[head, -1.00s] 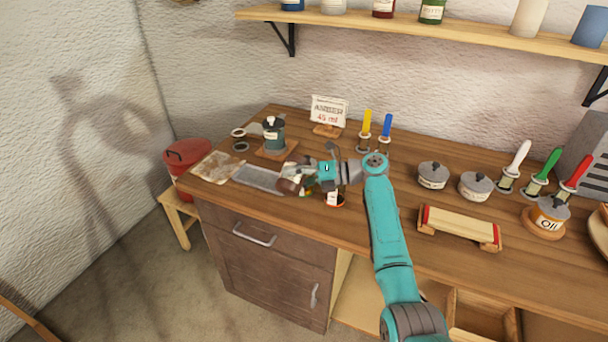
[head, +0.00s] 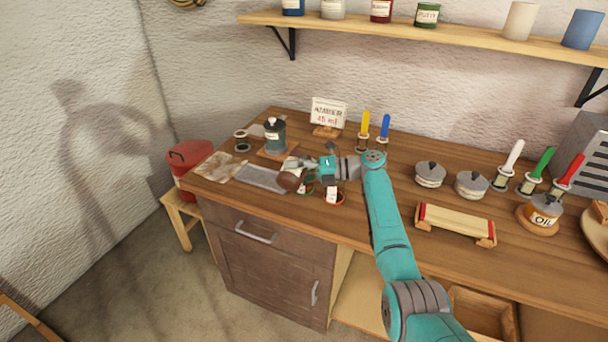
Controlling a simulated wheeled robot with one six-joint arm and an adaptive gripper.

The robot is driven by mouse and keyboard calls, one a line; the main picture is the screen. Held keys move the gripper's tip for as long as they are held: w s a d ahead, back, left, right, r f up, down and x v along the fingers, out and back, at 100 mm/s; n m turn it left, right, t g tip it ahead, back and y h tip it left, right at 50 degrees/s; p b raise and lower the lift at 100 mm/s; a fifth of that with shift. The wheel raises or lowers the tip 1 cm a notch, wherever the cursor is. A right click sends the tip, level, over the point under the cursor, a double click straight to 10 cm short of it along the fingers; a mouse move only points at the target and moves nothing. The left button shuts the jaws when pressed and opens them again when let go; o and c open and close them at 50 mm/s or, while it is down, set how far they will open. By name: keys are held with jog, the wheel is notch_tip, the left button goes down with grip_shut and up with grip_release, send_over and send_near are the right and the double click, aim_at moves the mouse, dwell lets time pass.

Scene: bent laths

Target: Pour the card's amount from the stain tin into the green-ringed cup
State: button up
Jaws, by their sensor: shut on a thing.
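My gripper (head: 309,170) is shut on a tin (head: 291,180) with a brown end and a pale side, low above the left part of the bench. The tin lies strongly tilted, its brown end to the left. The green-ringed cup (head: 305,189) stands just below the tin and gripper and is partly hidden by them. A red-ringed cup (head: 333,196) with a white label stands to its right. The card (head: 328,113) at the back reads "AMBER" and 45 ml. I cannot tell whether liquid is flowing or how full the cup is.
A dark lidded jar (head: 275,137) stands on a wooden board behind the gripper. A grey tray (head: 260,178) and a stained cloth (head: 217,166) lie to the left. Yellow and blue brushes (head: 385,127), lidded pots (head: 430,174) and a wooden rack (head: 455,223) stand to the right.

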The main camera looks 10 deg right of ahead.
jog(key=shift+w+d+r, duration=0.1)
jog(key=shift+w+r, duration=0.1)
jog(key=shift+r, duration=0.05)
dwell(0.6)
jog(key=shift+s, duration=0.1)
jog(key=shift+s+f, duration=0.2)
jog(key=shift+f, duration=0.1)
jog(key=shift+w+f+n, duration=0.1)
jog(key=shift+w+n, duration=0.05)
jog(key=shift+n, duration=0.15)
